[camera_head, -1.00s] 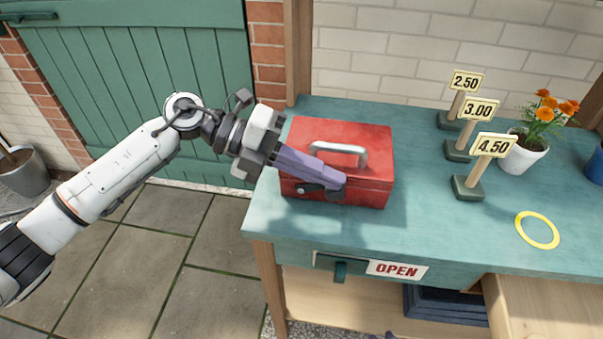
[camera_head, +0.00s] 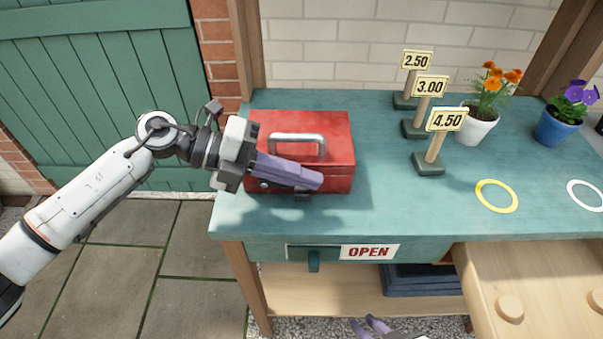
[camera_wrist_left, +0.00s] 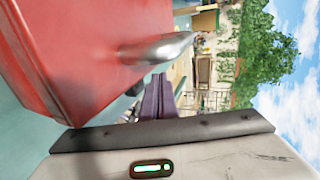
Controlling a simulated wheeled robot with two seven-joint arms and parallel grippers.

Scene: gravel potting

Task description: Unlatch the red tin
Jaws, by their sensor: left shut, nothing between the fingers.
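The red tin (camera_head: 335,145) stands on the bench with its lid down and a silver handle (camera_head: 297,138) on top. My left gripper (camera_head: 318,182) comes in from the left. Its purple fingers are together and lie across the tin's front, hiding much of it. A small dark piece (camera_head: 302,198), perhaps the latch, shows just below the fingers; I cannot tell its position. In the left wrist view the tin (camera_wrist_left: 75,60) fills the upper left, beside the closed fingers (camera_wrist_left: 158,95). My right gripper (camera_head: 372,326) shows only its parted purple fingertips at the bottom edge.
Price signs (camera_head: 446,119) stand behind, with an orange-flower pot (camera_head: 478,127) and a blue pot (camera_head: 558,130). A yellow ring (camera_head: 497,196) lies flat. An OPEN sign (camera_head: 368,252) marks the front edge.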

